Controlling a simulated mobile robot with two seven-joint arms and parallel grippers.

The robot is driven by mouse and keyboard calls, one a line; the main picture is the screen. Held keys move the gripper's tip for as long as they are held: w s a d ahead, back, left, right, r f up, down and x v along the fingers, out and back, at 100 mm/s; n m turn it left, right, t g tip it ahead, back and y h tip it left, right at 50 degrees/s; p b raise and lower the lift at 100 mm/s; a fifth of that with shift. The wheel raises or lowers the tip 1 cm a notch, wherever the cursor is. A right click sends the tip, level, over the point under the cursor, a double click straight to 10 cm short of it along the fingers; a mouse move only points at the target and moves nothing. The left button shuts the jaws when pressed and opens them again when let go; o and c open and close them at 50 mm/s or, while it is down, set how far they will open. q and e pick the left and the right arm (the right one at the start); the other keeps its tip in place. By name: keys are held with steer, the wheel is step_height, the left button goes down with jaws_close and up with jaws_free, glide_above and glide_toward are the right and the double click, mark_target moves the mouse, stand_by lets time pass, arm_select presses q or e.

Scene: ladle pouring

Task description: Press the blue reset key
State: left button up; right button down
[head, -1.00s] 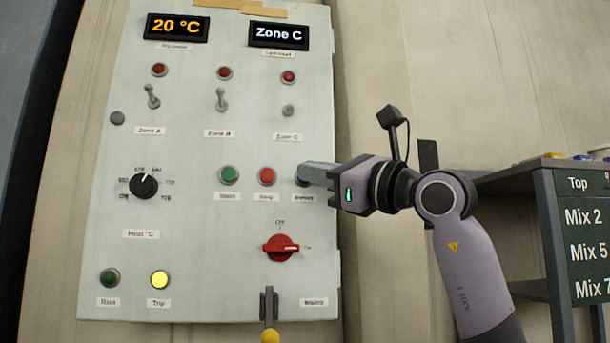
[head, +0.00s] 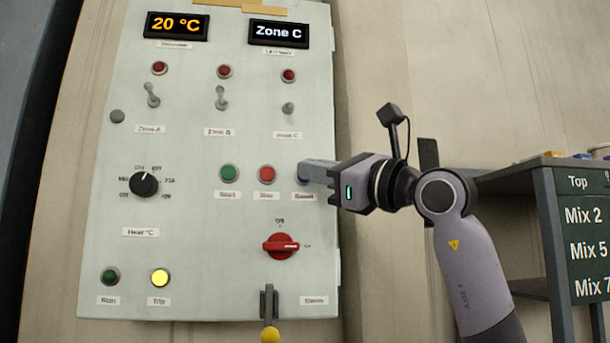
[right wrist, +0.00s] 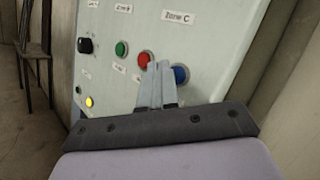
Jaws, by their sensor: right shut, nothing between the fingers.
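The blue reset key (head: 302,181) is at the right end of the button row on the pale control panel (head: 200,235). In the head view my right gripper (head: 302,168) comes in from the right, and its fingertips cover part of the key. The gripper is shut and holds nothing. In the right wrist view the blue key (right wrist: 181,75) shows just right of the fingertips (right wrist: 159,66), and the red button (right wrist: 144,59) is just left of them. I cannot tell whether the fingertips touch the key. My left gripper is not in view.
A green button (head: 229,174) and a red button (head: 267,174) share the row. Below are a red rotary switch (head: 281,247), a yellow-tipped lever (head: 269,325) and a lit yellow trip lamp (head: 160,279). The displays read 20 °C and Zone C. A dark shelf (head: 550,220) stands right.

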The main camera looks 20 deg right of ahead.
steer(key=shift+w, duration=0.1)
stand_by(0.7)
steer(key=shift+w+d+p, duration=0.15)
steer(key=shift+w+p, duration=0.15)
steer(key=shift+w, duration=0.05)
steer(key=shift+w+p, duration=0.3)
steer(key=shift+w, duration=0.05)
stand_by(0.7)
stand_by(0.3)
steer(key=shift+s+b, duration=0.45)
steer(key=shift+s, duration=0.3)
